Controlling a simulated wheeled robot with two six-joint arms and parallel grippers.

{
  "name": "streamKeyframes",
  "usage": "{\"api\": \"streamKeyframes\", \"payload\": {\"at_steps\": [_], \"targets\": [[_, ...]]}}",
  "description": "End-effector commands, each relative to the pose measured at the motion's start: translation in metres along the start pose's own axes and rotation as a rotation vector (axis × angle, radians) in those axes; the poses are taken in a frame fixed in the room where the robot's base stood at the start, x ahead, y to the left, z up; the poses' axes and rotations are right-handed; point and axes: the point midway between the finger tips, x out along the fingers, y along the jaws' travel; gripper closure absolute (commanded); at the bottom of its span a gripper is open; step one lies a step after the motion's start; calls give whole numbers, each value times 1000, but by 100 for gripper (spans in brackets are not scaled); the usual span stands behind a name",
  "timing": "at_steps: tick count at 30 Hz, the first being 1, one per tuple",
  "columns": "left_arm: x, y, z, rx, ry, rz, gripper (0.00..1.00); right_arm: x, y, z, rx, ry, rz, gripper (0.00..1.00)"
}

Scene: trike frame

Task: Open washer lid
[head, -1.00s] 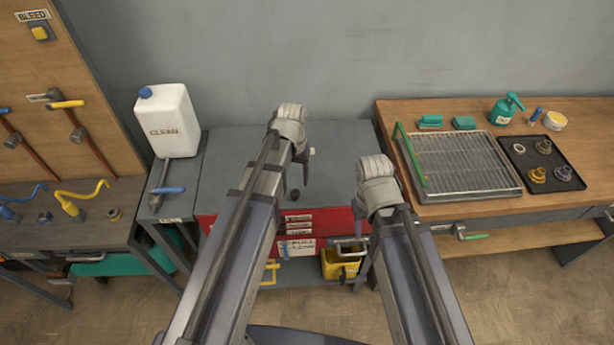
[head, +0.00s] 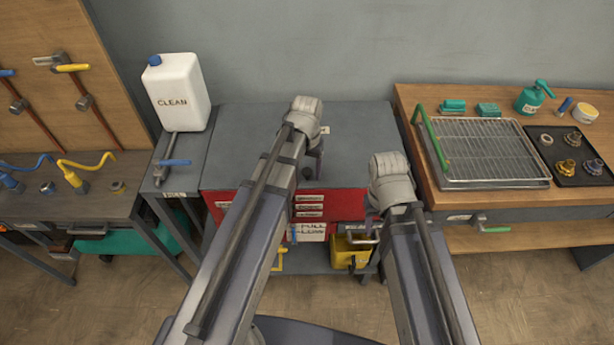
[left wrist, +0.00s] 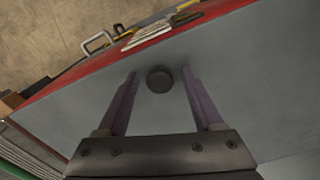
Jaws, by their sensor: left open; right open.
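The washer is a red-fronted cabinet (head: 345,204) with a flat grey lid (head: 245,140), which lies shut. A small dark round knob (head: 328,188) stands near the lid's front edge. It also shows in the left wrist view (left wrist: 159,79). My left gripper (head: 317,172) is over the lid, open and empty. In the left wrist view its two fingers (left wrist: 161,88) appear on either side of the knob, near their tips; I cannot tell whether they are level with it or above it. My right gripper (head: 374,222) hangs in front of the washer's right side; its fingers are mostly hidden.
A white CLEAN jug (head: 178,93) stands left of the washer. A yellow bucket (head: 350,250) is below its front. On the right a wooden bench (head: 470,205) holds a wire-rack tray (head: 490,183) and a black parts tray (head: 535,135). A tool bench (head: 100,195) is at left.

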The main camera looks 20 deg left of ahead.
Motion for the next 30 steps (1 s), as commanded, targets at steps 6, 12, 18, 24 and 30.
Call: {"api": "streamKeyframes", "payload": {"at_steps": [6,12,18,24,30], "targets": [[3,0,0,0,0,0,32,3,0,0,0,0,0,50],[3,0,0,0,0,0,43,3,0,0,0,0,0,50],[3,0,0,0,0,0,66,3,0,0,0,0,0,50],[3,0,0,0,0,0,88,3,0,0,0,0,0,50],[3,0,0,0,0,0,100,3,0,0,0,0,0,50]]}}
